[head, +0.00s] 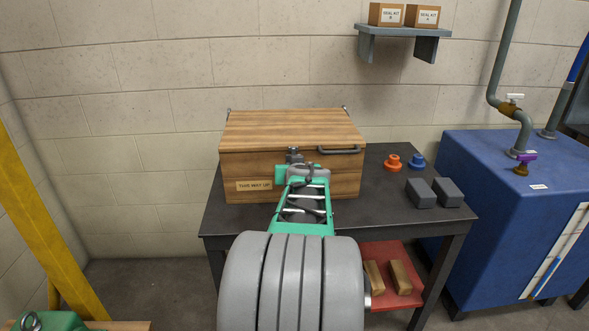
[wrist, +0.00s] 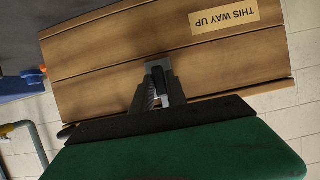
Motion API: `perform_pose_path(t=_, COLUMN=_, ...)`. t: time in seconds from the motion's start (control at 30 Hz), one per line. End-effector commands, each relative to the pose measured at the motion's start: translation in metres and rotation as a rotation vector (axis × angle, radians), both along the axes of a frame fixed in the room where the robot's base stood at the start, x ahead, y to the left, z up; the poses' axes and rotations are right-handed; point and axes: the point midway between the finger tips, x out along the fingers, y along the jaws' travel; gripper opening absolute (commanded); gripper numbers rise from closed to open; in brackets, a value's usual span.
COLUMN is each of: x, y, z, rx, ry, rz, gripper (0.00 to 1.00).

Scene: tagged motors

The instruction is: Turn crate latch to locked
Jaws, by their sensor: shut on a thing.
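The wooden crate (head: 334,187) stands on the dark table with its lid down. A label reading "THIS WAY UP" (head: 254,185) is on its front, and the label also shows in the wrist view (wrist: 224,17). My gripper (head: 293,158) is at the upper middle of the crate's front, just below the lid edge. In the wrist view my gripper (wrist: 158,78) is shut on a small dark grey piece at the crate front, which appears to be the crate latch (wrist: 157,65). The fingers and arm hide most of it, so I cannot tell its turn position.
The dark table (head: 385,205) also holds an orange part (head: 392,163), a blue part (head: 417,161) and two grey blocks (head: 421,193). A blue tank (head: 500,200) stands right, a yellow post (head: 45,215) left.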

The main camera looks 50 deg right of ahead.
Motion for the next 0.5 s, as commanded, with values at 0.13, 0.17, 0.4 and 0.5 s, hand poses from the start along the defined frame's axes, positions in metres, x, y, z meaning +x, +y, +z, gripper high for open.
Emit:
perform_pose_path(t=0.13, x=0.0007, y=0.0006, z=-0.0007, rx=0.001, ry=0.000, rz=0.002, gripper=0.00)
perform_pose_path(t=0.17, x=0.0007, y=0.0006, z=-0.0007, rx=0.001, ry=0.000, rz=0.002, gripper=0.00)
perform_pose_path(t=0.4, x=0.0005, y=0.0004, z=-0.0005, rx=0.000, ry=0.001, rz=0.001, gripper=0.29)
perform_pose_path(t=0.5, x=0.0003, y=0.0001, z=-0.0003, rx=0.000, ry=0.001, rz=0.001, gripper=0.36)
